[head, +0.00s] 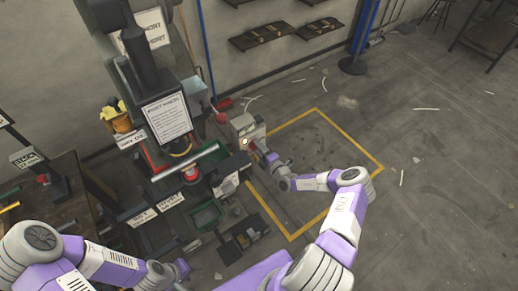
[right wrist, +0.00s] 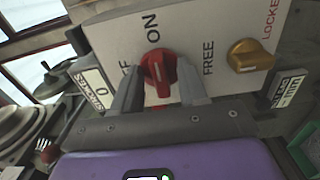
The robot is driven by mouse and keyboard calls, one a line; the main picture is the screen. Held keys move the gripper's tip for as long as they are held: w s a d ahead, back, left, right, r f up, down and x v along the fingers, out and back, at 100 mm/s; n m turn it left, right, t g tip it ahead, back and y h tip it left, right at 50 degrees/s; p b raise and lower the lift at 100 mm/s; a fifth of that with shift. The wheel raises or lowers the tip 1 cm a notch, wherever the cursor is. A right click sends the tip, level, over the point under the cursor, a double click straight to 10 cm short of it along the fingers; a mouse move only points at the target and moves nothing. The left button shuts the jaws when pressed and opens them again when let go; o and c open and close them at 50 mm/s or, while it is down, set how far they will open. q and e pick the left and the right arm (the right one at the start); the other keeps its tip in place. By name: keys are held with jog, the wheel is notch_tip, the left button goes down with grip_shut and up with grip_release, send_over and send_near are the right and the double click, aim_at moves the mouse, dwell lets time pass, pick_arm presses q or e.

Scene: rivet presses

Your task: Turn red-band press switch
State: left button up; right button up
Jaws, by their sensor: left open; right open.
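The press (head: 165,110) stands at the left of the head view. Its pale switch box (head: 246,130) sits at its right side. In the right wrist view the box face (right wrist: 117,40) has a red switch knob (right wrist: 158,70) near the words ON and, partly hidden, OFF. My right gripper (right wrist: 160,92) is open, one finger on each side of the red knob; whether they touch it I cannot tell. In the head view my right gripper (head: 260,152) is at the box front. My left gripper (head: 181,269) is low in the head view, away from the box.
A yellow knob (right wrist: 250,55) by FREE and LOCKED sits right of the red one. A STROKES counter (right wrist: 91,88) reads 0. A green tray (head: 206,215) lies below the press.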

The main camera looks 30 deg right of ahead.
jog(key=s+p, duration=0.1)
jog(key=s, duration=0.6)
jog(key=shift+s+d, duration=0.25)
